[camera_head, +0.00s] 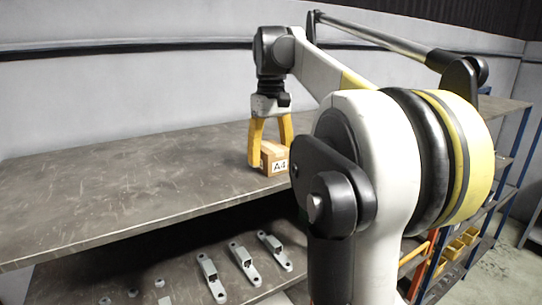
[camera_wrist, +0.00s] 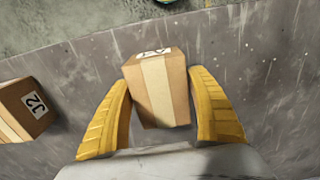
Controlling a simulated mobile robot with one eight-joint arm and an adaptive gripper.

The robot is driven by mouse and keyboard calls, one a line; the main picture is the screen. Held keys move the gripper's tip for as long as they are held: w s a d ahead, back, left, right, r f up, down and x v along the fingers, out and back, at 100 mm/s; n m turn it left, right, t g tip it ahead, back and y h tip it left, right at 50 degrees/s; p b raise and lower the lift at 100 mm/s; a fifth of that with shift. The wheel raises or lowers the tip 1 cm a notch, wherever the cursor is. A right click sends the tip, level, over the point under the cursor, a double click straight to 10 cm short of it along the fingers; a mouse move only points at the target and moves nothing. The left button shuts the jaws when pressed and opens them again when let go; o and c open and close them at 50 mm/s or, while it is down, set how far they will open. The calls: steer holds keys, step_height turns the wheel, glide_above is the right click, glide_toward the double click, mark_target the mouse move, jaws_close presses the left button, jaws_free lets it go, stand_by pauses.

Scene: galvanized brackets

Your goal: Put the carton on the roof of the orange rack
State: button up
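A small brown carton (camera_head: 268,158) with a white label reading A4 is at the dark, scratched top board (camera_head: 110,190) of the rack, near its front edge. My gripper (camera_head: 270,150) reaches down over it with a yellow finger on each side. An orange post (camera_head: 420,262) shows below the board at right, partly behind my arm.
A second carton (camera_wrist: 26,108) labelled J2 stands left of my gripper in the wrist view. Grey brackets (camera_head: 243,262) lie on the shelf below. Yellow bins (camera_head: 455,248) and blue posts stand at right. The board's left part is clear; a wall stands behind.

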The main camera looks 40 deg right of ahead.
mark_target(271, 147)
steer(key=shift+o, duration=0.5)
steer(key=shift+r, duration=0.15)
step_height(271, 147, up, 12)
steer(key=shift+r, duration=0.1)
